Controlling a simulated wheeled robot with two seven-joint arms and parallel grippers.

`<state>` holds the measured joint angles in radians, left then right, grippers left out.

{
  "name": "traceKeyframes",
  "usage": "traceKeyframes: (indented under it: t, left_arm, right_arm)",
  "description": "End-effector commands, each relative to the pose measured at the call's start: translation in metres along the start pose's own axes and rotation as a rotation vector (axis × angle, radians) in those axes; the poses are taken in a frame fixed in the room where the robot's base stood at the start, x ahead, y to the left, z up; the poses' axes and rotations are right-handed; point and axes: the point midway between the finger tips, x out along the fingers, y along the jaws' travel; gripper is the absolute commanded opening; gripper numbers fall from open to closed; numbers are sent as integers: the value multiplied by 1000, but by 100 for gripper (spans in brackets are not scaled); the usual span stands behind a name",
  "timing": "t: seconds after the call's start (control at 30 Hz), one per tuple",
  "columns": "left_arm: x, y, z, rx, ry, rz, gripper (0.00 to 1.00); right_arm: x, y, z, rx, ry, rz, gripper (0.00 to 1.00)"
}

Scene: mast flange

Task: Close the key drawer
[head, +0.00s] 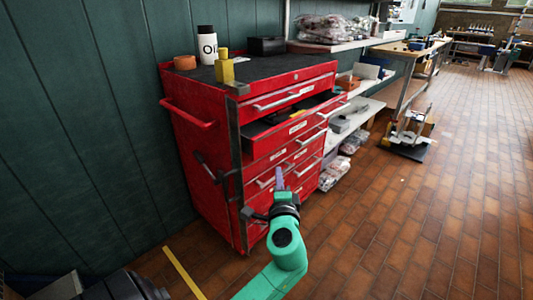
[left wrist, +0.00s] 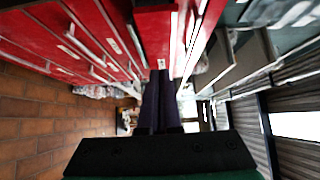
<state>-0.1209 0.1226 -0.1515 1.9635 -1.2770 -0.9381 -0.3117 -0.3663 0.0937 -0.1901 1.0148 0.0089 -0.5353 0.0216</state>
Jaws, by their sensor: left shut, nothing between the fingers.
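A red tool chest (head: 181,150) with several drawers stands against the dark green wall. Its second drawer from the top (head: 290,131) is pulled out, with dark contents inside; the other drawers look shut. The drawers carry white labels too small to read, so I cannot tell which is named the key drawer. My left gripper (head: 279,178) is shut and empty, in front of the lower drawers and below the open one. Its dark fingers (left wrist: 160,98) point along the chest's front in the left wrist view, with red drawer fronts (left wrist: 60,40) at the left. My right gripper is not in view.
A white-labelled bottle (head: 208,48), a yellow bottle (head: 224,68), an orange roll (head: 185,62) and a black box (head: 267,46) stand on the chest. Shelves (head: 350,123) adjoin it at right. The brick floor (head: 400,220) at right is mostly clear.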

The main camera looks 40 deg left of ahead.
Motion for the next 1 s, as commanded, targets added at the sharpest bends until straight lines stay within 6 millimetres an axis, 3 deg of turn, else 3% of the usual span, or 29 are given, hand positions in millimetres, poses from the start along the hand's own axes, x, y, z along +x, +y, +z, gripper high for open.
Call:
traceKeyframes:
  t: [0.5, 0.7, 1.0]
  left_arm:
    - [103, 0, 4, 4, -1, 0, 0]
    - [122, 1, 26, 4, 0, 1, 0]
    - [126, 2, 29, 2, 2, 2, 0]
  right_arm:
    - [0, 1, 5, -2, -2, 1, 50]
    - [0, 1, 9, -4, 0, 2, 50]
    - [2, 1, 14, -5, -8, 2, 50]
